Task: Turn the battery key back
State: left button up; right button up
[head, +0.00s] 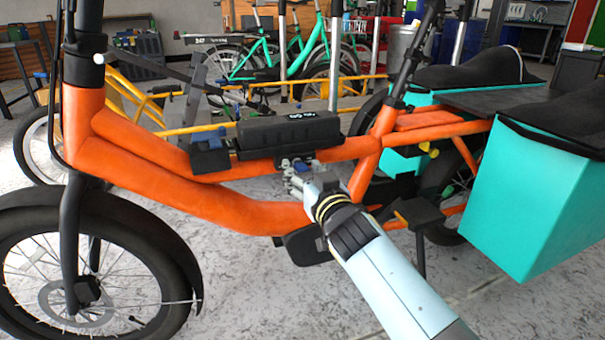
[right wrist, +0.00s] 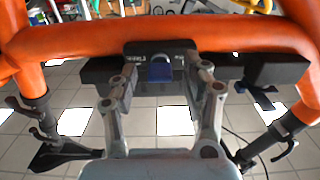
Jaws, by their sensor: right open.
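The black battery (head: 290,132) sits on the orange bike frame (head: 190,185) in the head view. My right gripper (head: 288,165) is at the frame just below the battery. In the right wrist view a blue key (right wrist: 160,72) stands at a black lock housing (right wrist: 140,48) under the orange tube. The fingers of my right gripper (right wrist: 162,76) are open, one on each side of the key. I cannot tell whether they touch it. The key is hard to make out in the head view. My left gripper is in neither view.
Turquoise panniers (head: 530,195) hang at the bike's rear on the right. The black front wheel (head: 85,265) is at the lower left. Other bikes (head: 300,50) stand behind.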

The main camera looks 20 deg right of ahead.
jog(key=shift+w, duration=0.35)
grip_shut()
